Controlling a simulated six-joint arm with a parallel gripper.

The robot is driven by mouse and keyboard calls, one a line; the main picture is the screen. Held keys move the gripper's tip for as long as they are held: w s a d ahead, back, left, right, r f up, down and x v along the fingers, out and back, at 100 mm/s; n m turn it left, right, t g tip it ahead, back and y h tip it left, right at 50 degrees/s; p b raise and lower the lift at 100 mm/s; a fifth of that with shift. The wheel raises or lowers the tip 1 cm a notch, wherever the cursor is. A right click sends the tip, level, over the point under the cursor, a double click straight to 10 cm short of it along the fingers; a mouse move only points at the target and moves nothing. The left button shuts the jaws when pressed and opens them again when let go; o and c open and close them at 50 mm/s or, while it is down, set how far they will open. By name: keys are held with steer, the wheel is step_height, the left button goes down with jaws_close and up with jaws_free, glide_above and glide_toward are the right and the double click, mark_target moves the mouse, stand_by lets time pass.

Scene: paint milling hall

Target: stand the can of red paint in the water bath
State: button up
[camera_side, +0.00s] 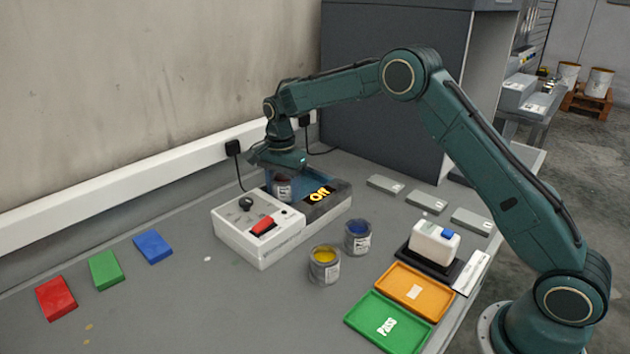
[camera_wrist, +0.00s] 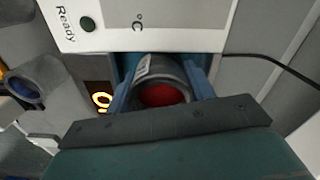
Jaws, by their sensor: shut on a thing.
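The can of red paint (camera_side: 282,188) is between the fingers of my gripper (camera_side: 284,178) at the water bath. In the wrist view its red paint (camera_wrist: 163,95) faces the camera, with a blue finger of my gripper (camera_wrist: 160,92) on each side.
A yellow paint can (camera_side: 324,265) and a blue paint can (camera_side: 357,237) stand right of the bath. A green PASS tray (camera_side: 365,318), an orange tray (camera_side: 385,283) and a white device (camera_side: 434,243) are at the right. Coloured blocks (camera_side: 104,270) lie left; the front table is clear.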

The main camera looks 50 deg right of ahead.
steer(key=shift+f, duration=0.6)
stand_by(0.5)
steer(key=o, duration=1.1)
steer(key=shift+o, duration=0.2)
steer(key=shift+r, duration=0.1)
step_height(320, 180, up, 14)
steer(key=shift+f, duration=0.2)
